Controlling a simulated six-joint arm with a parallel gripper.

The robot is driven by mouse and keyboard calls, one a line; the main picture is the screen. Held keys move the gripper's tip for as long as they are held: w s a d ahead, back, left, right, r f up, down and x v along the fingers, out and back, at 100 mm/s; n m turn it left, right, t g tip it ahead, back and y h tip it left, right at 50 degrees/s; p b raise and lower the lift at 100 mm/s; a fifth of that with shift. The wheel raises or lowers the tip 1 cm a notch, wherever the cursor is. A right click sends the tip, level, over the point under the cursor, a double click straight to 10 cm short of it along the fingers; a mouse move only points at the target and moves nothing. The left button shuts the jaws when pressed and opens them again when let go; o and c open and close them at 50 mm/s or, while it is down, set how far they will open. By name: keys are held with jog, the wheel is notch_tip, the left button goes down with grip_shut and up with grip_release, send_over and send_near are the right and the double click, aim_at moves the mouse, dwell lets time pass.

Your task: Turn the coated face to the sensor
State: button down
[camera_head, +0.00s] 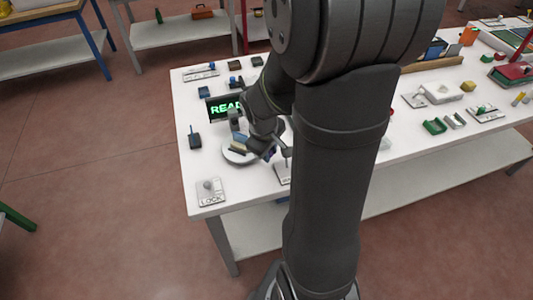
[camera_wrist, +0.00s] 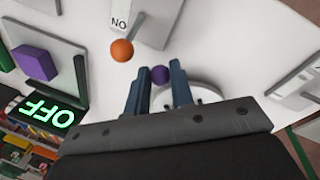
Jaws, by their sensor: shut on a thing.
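My gripper (camera_wrist: 157,88) is shut on a purple round knob (camera_wrist: 160,74), which shows between its two blue-grey fingertips. The knob is at a white round disc (camera_wrist: 207,94) in the wrist view; how they join is hidden. In the head view the disc (camera_head: 232,157) lies near the left end of the table, partly behind my wrist. A small blue and tan piece (camera_head: 239,142) stands on or just above it. I cannot tell which face of it is coated, nor pick out a sensor.
A display (camera_head: 218,107) with green letters, partly hidden, stands behind the disc. The wrist view shows a green OFF sign (camera_wrist: 47,112), a purple block (camera_wrist: 35,62) and an orange knob (camera_wrist: 122,50). A plate marked LOOK (camera_head: 211,192) lies at the near left corner.

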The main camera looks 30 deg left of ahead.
jog(key=shift+w+a+n+y, duration=0.2)
jog(key=shift+w+n, duration=0.75)
jog(key=shift+n, duration=0.15)
jog(key=shift+w+a+n+y, duration=0.15)
jog(key=shift+w+n+y, duration=0.05)
jog(key=shift+w+n, duration=0.8)
jog(key=shift+w+a+n, duration=0.35)
jog(key=shift+w+n, duration=0.25)
jog(key=shift+n, duration=0.4)
jog(key=shift+w+a+n+y, duration=0.4)
jog(key=shift+w+a+n, duration=0.25)
jog(key=shift+n, duration=0.45)
jog(key=shift+w, duration=0.15)
jog(key=c, duration=1.3)
grip_release()
jog(key=shift+o, duration=0.2)
jog(key=shift+r, duration=0.1)
jog(key=v, duration=1.7)
jog(key=shift+w+r, duration=0.15)
jog(key=shift+r, duration=0.05)
